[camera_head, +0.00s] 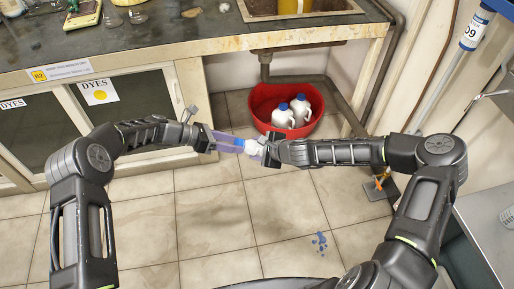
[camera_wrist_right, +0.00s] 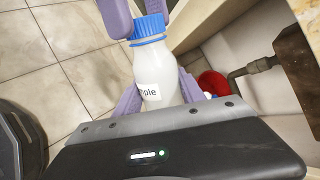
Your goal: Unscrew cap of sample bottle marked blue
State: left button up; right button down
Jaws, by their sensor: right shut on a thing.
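The sample bottle (camera_wrist_right: 157,75) is white with a ridged blue cap (camera_wrist_right: 148,27) and a label of which "ple" shows. In the head view the bottle (camera_head: 253,148) lies about level in mid-air between my two grippers, its cap toward the left. My right gripper (camera_head: 262,149) is shut on the bottle's body; its purple fingers flank the bottle in the wrist view. My left gripper (camera_head: 226,141) has its long purple fingers reaching to the cap, one on either side. Whether they press on the cap or stand slightly off it cannot be told.
A red basin (camera_head: 260,96) with two white blue-capped jugs (camera_head: 290,114) stands on the floor under the sink. The bench (camera_head: 160,50) with cabinets runs along the back. The tiled floor below the grippers is mostly clear.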

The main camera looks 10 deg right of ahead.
pick_arm(q)
jog(key=shift+m, duration=0.3)
jog(key=m, duration=1.6)
jog(key=shift+m, duration=0.4)
grip_shut()
